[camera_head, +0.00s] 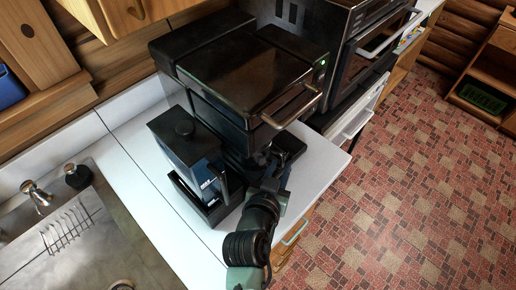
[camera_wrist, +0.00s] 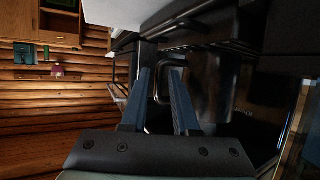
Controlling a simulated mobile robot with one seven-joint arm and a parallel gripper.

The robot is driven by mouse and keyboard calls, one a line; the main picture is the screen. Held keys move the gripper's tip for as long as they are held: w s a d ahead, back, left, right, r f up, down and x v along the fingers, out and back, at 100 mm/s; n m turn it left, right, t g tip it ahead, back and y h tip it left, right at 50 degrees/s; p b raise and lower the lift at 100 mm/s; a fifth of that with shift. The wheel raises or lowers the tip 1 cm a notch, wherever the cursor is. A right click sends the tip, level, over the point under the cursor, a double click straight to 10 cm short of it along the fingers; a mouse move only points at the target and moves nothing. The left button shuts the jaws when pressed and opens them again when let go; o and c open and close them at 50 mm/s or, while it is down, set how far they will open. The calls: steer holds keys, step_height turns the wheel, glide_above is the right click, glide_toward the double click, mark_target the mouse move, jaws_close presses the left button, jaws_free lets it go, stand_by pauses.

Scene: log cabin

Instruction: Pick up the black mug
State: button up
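In the wrist view a dark, glossy rounded body (camera_wrist: 213,85) with a loop handle (camera_wrist: 152,100) is close in front of my gripper (camera_wrist: 162,75). It looks like the black mug, though the dark surroundings blur its outline. The two blue-grey fingers are apart, and part of the loop shows between them. I cannot tell whether either finger touches it. In the head view my gripper (camera_head: 280,152) is at the counter, close to the front of a black appliance. I cannot make out the mug there; the arm and appliance may hide it.
The black appliance (camera_head: 250,72) has a metal handle and a green light. A black coffee maker (camera_head: 185,145) stands left of it on the white counter (camera_head: 140,135). A sink (camera_head: 85,240) is at the lower left. An oven (camera_head: 365,40) stands behind. The tiled floor (camera_head: 420,190) at right is clear.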

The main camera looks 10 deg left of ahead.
steer(key=shift+r+p+x, duration=0.2)
steer(key=shift+p+x, duration=0.2)
steer(key=shift+x, duration=0.75)
steer(key=shift+r+p+x, duration=0.2)
steer(key=shift+p+x, duration=0.15)
steer(key=shift+x, duration=0.8)
steer(key=shift+w+d+f, duration=0.2)
steer(key=shift+w+f, duration=0.05)
steer(key=shift+w, duration=0.35)
jaws_close()
steer(key=shift+r, duration=0.15)
